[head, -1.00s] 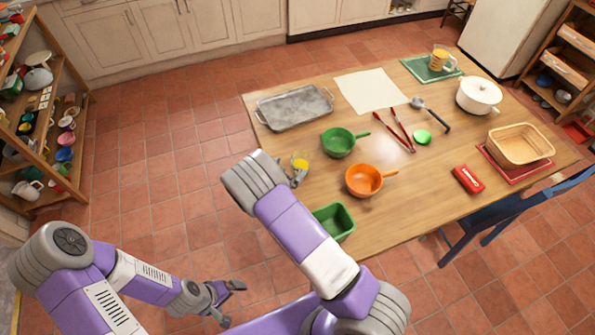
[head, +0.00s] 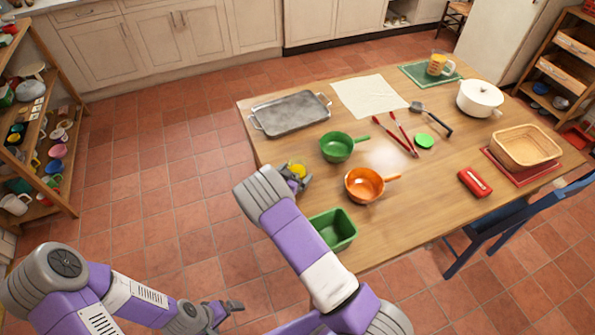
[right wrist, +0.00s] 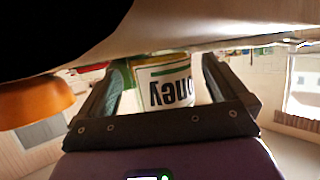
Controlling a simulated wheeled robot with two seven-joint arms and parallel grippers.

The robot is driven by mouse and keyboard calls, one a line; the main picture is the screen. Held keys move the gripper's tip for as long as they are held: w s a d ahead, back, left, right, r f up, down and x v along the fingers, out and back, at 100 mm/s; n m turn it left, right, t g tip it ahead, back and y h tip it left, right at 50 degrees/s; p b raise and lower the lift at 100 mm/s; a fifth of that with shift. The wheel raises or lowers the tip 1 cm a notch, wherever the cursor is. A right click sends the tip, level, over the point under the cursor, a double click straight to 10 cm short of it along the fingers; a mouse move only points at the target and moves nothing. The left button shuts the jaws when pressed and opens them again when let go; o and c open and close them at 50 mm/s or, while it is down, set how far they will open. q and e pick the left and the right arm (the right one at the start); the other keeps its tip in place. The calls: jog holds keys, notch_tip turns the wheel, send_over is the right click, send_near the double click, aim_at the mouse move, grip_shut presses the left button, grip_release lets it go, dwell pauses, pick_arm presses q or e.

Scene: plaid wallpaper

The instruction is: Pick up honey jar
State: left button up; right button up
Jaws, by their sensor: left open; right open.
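The honey jar (head: 297,168) is a small yellow jar near the table's left edge, partly hidden by my right gripper (head: 299,178). In the right wrist view the jar (right wrist: 165,84), with a white label reading "oney" upside down, stands between the two dark fingers. The fingers are open on either side of it; whether either touches it I cannot tell. My left gripper (head: 226,307) is open and empty, low over the floor tiles to the left of the table.
A green pan (head: 337,147), an orange pan (head: 364,185) and a green bin (head: 335,229) stand near the jar on the wooden table. A metal tray (head: 290,114) lies behind. Tongs (head: 403,134) and a white pot (head: 480,98) are further right.

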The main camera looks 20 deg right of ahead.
jog(key=shift+d, duration=0.1)
jog(key=c, duration=1.2)
jog(key=shift+w+r, duration=0.1)
jog(key=shift+r, duration=0.1)
